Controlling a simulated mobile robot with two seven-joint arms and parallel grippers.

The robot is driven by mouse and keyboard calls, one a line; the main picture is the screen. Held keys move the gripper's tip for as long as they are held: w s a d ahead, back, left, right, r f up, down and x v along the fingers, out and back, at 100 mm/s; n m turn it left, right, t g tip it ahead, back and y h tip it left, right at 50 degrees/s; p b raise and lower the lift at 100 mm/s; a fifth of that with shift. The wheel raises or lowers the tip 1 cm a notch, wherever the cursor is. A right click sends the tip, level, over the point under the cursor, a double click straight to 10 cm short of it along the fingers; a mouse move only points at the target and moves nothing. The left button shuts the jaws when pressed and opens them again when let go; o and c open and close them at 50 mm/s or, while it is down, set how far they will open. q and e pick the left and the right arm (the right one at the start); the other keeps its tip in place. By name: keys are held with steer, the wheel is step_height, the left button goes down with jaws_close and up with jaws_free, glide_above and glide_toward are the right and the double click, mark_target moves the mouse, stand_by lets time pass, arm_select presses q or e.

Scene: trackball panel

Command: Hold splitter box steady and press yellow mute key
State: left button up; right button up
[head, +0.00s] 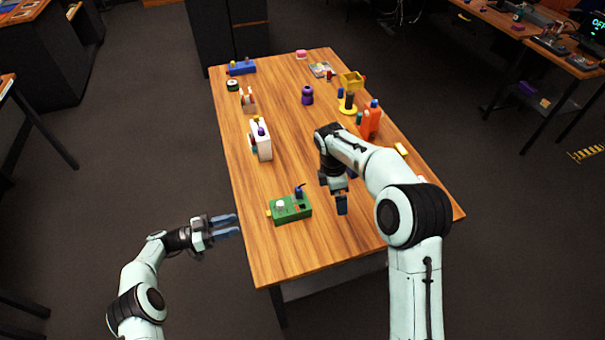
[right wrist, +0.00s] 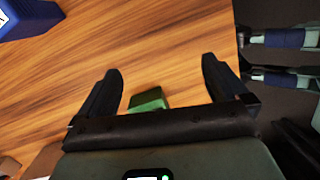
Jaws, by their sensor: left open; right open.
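I cannot tell from markings whether this is the splitter box. My left gripper (head: 230,225) is open and empty, left of the box, just off the table edge. My right gripper (head: 341,205) is open above the table, right of the box. In the right wrist view, part of a green block (right wrist: 148,100) shows beyond and between its fingers (right wrist: 162,80).
A white upright box (head: 262,138) stands farther back on the left. The wooden table (head: 285,258) is bare in front of the green box.

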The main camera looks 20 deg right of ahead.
step_height(320, 180, up, 5)
steer(key=n+t+y, duration=0.1)
steer(key=n+y, duration=0.1)
glide_above(302, 201)
step_height(302, 201, down, 13)
steer(key=shift+s, duration=0.1)
steer(key=c, duration=1.1)
arm_select(q)
jaws_close()
arm_select(e)
steer(key=shift+o, duration=0.2)
stand_by(0.5)
